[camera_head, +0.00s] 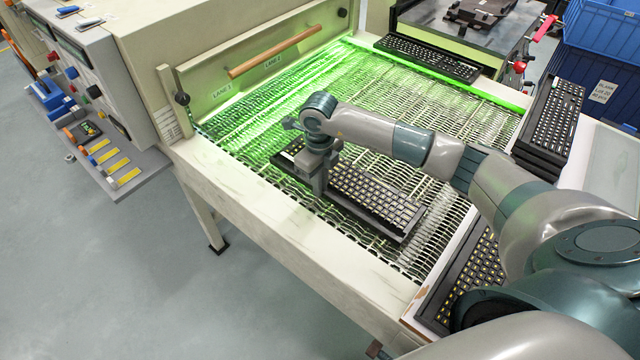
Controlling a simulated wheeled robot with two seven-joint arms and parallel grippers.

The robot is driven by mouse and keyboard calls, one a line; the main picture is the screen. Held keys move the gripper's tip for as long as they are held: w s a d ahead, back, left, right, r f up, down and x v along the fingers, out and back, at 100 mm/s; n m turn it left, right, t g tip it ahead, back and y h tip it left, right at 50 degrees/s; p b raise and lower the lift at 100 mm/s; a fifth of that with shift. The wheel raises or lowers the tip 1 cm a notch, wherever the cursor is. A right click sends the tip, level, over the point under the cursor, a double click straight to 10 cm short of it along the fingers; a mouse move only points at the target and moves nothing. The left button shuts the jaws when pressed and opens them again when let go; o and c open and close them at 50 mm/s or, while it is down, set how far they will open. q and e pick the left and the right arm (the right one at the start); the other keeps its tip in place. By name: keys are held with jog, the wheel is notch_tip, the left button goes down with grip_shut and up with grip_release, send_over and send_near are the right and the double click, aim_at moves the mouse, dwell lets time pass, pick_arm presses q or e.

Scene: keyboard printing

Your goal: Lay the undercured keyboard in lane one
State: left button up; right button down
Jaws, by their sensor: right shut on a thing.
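My right gripper (316,185) points down and is shut on a black keyboard (375,200) with pale key markings, near its left end. The keyboard lies on or just above the front part of the green-lit wire mesh belt (330,95), roughly lengthwise along the near side. I cannot tell whether it touches the belt. The lane 1 label (222,92) is on the oven front at the near side, and the lane 2 label (272,62) is farther back. My left gripper is not in view. No mark of undercuring is legible.
Another keyboard (428,58) lies at the belt's far side. A keyboard stack (552,125) stands at the right, and one more keyboard (470,285) lies at the lower right, partly behind my arm. Blue bins (600,75) are at the upper right. The middle of the belt is clear.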

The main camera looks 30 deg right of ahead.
dwell(0.4)
jog(key=shift+f+b, duration=0.35)
dwell(0.5)
jog(key=c, duration=1.8)
grip_release()
jog(key=shift+r+p, duration=1.95)
jog(key=shift+r, duration=1.55)
jog(key=shift+a, duration=0.1)
